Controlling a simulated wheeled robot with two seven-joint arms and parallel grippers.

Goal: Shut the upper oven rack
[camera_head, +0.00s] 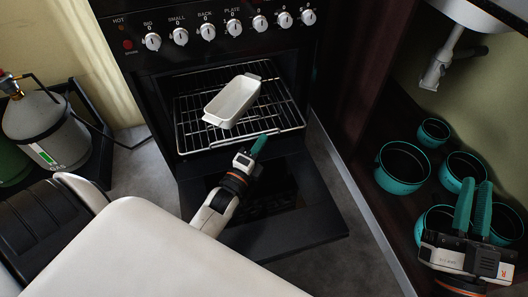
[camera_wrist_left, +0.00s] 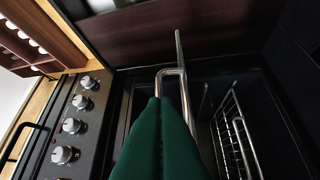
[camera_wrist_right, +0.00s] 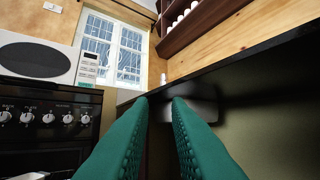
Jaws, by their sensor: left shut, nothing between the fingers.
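The upper oven rack (camera_head: 195,132) is a wire shelf sticking out of the open oven. A white baking dish (camera_head: 233,101) sits on it. My left gripper (camera_head: 259,145) is shut and empty, just in front of the rack's front edge, above the lowered door. In the left wrist view its green fingertips (camera_wrist_left: 160,100) are close to the rack's bent metal bar (camera_wrist_left: 172,71); I cannot tell whether they touch. My right gripper (camera_head: 474,205) is open and empty, far to the right over the pots. The right wrist view shows its two fingers (camera_wrist_right: 160,98) apart.
The oven door (camera_head: 315,215) lies open below the rack. Another wire rack (camera_wrist_left: 236,135) shows lower in the left wrist view. Knobs (camera_head: 208,31) line the oven front. Teal pots (camera_head: 402,168) stand on the right shelf. A gas cylinder (camera_head: 48,125) stands left.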

